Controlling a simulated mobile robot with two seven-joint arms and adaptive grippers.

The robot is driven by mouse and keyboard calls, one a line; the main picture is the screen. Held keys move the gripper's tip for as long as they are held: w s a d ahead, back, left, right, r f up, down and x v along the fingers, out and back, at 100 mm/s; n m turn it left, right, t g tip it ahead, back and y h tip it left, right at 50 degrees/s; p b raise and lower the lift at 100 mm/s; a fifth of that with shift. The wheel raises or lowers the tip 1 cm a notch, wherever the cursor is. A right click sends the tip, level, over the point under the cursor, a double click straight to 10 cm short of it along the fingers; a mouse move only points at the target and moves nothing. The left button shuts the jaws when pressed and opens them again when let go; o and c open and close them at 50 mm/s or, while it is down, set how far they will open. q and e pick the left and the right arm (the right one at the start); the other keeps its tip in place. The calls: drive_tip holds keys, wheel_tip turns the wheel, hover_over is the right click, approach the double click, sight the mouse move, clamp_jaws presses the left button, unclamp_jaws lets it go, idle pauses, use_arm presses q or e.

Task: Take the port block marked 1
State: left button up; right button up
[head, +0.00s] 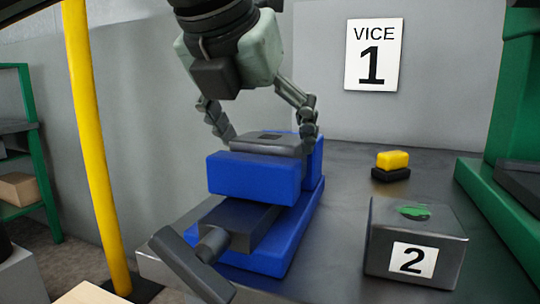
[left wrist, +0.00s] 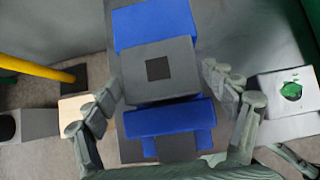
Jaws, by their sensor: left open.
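A grey block (head: 268,146) with a dark square opening in its top sits between the jaws of the blue vice (head: 255,178). It also shows in the left wrist view (left wrist: 178,72). No number is visible on it, as the front vice jaw hides most of its front. My left gripper (head: 268,132) is open above the vice, its fingers on either side of this block. I cannot tell whether they touch it. Another grey block, marked 2 (head: 415,245), with a green patch on top, stands on the bench at the right. My right gripper is not in view.
A sign reading VICE 1 (head: 374,54) hangs on the wall behind. A yellow and black object (head: 392,165) lies on the grey bench (head: 345,165). The vice handle (head: 190,265) sticks out in front. A yellow post (head: 95,150) stands left, a green frame (head: 512,90) right.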

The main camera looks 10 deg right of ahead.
sight(265, 140)
use_arm(q)
drive_tip(key=shift+c, duration=0.3)
drive_tip(key=c, duration=1.2)
drive_tip(key=shift+r, duration=0.15)
drive_tip(key=shift+c, duration=0.5)
wheel_tip(265, 140, up, 8)
drive_tip(key=p, duration=0.4)
drive_tip(key=shift+w, duration=0.1)
